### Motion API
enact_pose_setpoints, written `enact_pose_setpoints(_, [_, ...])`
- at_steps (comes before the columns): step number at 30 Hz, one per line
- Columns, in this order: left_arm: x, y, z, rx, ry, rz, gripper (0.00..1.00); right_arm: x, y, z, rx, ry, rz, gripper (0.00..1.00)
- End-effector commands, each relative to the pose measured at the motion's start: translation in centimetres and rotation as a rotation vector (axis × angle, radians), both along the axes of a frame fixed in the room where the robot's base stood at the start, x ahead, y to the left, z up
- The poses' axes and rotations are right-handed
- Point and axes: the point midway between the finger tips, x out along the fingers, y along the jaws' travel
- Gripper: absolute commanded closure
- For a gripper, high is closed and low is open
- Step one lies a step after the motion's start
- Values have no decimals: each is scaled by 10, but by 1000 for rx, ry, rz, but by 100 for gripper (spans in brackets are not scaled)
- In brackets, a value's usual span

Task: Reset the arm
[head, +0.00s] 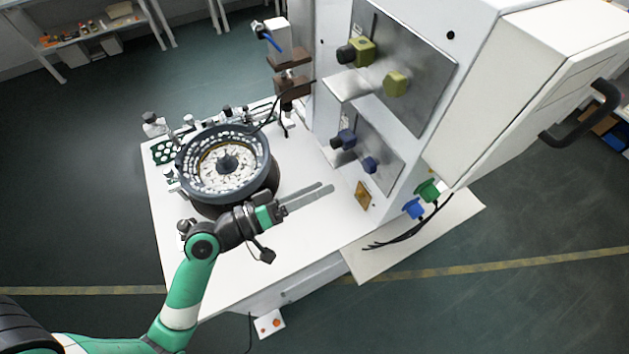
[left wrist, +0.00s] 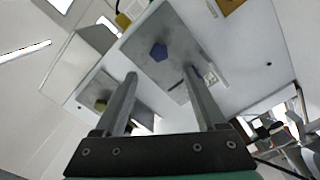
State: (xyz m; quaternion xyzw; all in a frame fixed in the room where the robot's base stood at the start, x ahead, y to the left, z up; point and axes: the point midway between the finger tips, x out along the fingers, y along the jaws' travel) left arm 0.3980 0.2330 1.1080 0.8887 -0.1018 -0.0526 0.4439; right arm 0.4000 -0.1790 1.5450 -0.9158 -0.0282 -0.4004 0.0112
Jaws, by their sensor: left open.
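My left arm (head: 185,285), green and white, comes in from the lower left in the head view and reaches over the white table. My left gripper (head: 327,187) is open and empty, its two grey fingers pointing right toward the white machine. It is beside the round vibrating bowl (head: 226,195), at the bowl's lower right. In the left wrist view, the gripper (left wrist: 160,74) has its fingers apart with nothing between them. Beyond them is a metal panel with a blue knob (left wrist: 159,52). My right arm and gripper are in neither view.
The white machine cabinet (head: 415,150) stands right of the gripper, with blue and olive knobs on its panels. A bracketed post (head: 290,85) stands at the table's back. The white table (head: 270,255) is bare in front of the gripper. A workbench (head: 90,35) is far back left.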

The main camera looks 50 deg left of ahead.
Motion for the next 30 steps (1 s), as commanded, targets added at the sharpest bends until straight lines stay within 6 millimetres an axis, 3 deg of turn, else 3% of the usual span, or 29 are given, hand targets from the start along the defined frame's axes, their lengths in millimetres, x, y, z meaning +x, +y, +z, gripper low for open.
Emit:
enact_pose_setpoints(18, [-1, -2, 0, 0, 0, -6, 27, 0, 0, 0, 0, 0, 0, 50])
enact_pose_setpoints(21, [4, -12, 8, 9, -20, -35, 27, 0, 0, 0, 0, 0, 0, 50])
enact_pose_setpoints(23, [13, -21, 28, 28, -66, -68, 27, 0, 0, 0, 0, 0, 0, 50])
enact_pose_setpoints(26, [33, -46, 86, 91, -203, -136, 27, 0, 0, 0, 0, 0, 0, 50])
enact_pose_setpoints(30, [53, -84, 200, 278, -465, -150, 27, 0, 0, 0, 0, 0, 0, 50])
